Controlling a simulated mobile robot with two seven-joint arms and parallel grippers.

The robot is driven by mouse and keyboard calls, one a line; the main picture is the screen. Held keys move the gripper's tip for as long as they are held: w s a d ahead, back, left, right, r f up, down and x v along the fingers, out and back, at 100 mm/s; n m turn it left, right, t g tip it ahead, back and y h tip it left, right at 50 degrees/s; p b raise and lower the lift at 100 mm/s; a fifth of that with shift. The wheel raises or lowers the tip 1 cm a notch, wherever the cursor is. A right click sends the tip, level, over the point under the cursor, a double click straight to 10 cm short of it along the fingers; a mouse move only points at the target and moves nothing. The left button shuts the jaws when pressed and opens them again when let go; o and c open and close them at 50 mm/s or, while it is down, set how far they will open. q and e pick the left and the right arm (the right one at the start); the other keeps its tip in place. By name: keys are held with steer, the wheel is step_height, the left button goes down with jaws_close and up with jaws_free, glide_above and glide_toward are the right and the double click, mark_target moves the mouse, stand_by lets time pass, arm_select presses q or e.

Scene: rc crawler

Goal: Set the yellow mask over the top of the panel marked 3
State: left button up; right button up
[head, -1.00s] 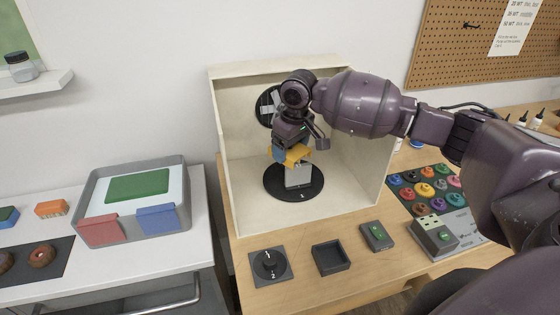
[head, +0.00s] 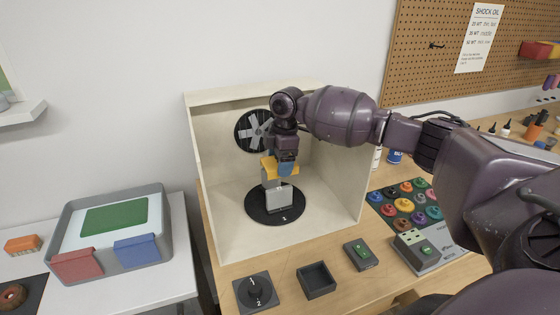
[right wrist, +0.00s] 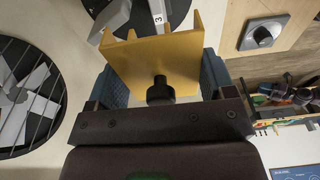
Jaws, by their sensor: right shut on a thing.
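My right gripper (head: 284,160) is shut on the yellow mask (head: 268,167), inside the open beige booth. In the right wrist view, the mask (right wrist: 185,52) sits between the blue fingertips, its open side facing the turntable. The black turntable (head: 257,212) carries upright grey panels; the front one (head: 279,200) stands below the mask. Whether mask and panels touch, I cannot tell. In the right wrist view, a white strip marked 3 (right wrist: 157,14) shows just beyond the mask's edge. The mask hides part of the panels. My left gripper is out of view.
The booth's side walls (head: 347,185) stand close around my arm, and a round fan (head: 250,130) is on its back wall. In front are a dial (head: 256,292), a dark square tray (head: 317,282) and a small box with a green button (head: 361,254).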

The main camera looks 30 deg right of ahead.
stand_by(0.5)
steer(key=shift+r+p, duration=0.1)
steer(key=shift+p, duration=0.75)
glide_above(280, 189)
steer(key=shift+w+d+f, duration=0.1)
steer(key=shift+w+f, duration=0.05)
steer(key=shift+f, duration=2.25)
steer(key=shift+f, duration=1.4)
steer(key=shift+s+f, duration=0.2)
steer(key=shift+f, duration=0.15)
